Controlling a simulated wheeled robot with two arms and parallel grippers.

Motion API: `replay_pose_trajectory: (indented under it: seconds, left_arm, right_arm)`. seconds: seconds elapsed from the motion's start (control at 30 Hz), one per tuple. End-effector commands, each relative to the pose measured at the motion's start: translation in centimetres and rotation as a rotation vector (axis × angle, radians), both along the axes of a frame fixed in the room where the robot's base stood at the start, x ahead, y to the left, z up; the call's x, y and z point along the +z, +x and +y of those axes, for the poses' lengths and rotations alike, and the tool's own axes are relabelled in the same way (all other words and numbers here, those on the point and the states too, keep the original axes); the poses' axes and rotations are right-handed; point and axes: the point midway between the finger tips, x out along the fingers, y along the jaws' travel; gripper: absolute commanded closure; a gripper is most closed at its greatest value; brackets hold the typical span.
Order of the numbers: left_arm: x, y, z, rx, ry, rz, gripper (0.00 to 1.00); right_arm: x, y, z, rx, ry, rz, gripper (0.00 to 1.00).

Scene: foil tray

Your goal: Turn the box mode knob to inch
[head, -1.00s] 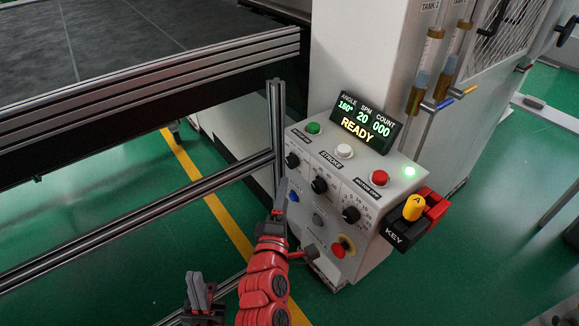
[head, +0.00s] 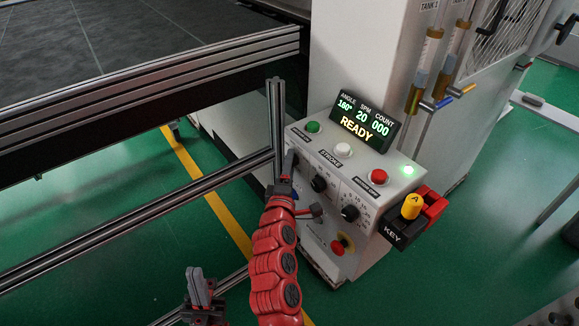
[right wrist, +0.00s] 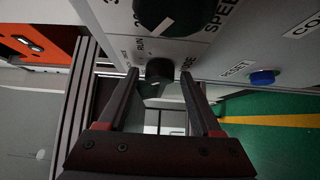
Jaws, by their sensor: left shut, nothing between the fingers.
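The mode knob (right wrist: 159,70) is small and dark and sits on the control box's front face in the right wrist view. Printed letters, including RUN, lie around it; I cannot tell its setting for sure. My right gripper (right wrist: 160,77) is open, with one fingertip on each side of the knob; I cannot tell whether they touch it. In the head view my right gripper (head: 289,166) reaches the left end of the control box (head: 345,183) and hides the mode knob there. My left gripper (head: 198,288) is shut and empty at the lower left, away from the box.
A larger speed knob (right wrist: 168,14) is close by, and a blue reset button (right wrist: 262,77) lies to the right. A metal rail post (head: 276,120) stands just left of the box. The display (head: 365,121) reads READY. A yellow key selector (head: 411,206) sits at the right.

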Motion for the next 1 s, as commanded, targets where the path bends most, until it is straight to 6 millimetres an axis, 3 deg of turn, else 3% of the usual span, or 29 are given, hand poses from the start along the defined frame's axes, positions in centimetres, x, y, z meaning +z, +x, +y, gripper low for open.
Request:
replay_pose_trajectory:
  seconds: [0.03, 0.33, 0.67, 0.87, 1.0]
  left_arm:
    - [0.0, 0.0, 0.0, 0.000, 0.000, 0.000, 1.00]
    - [0.0, 0.0, 0.0, 0.000, 0.000, 0.000, 1.00]
    - [-1.4, 0.0, 0.0, 0.000, 0.000, 0.000, 1.00]
    - [-5.2, 0.0, 0.0, 0.000, 0.000, 0.000, 1.00]
    - [-9.0, 0.0, 0.0, 0.000, 0.000, 0.000, 1.00]
  right_arm:
    - [0.0, 0.0, 0.0, 0.000, 0.000, 0.000, 0.45]
    - [0.0, 0.0, 0.0, 0.000, 0.000, 0.000, 0.99]
    - [-0.5, 0.0, 0.0, 0.001, 0.013, -0.020, 1.00]
    - [-1.2, -0.1, 0.1, 0.001, 0.059, -0.086, 1.00]
    - [-1.6, 0.0, 0.0, 0.000, 0.110, -0.156, 1.00]
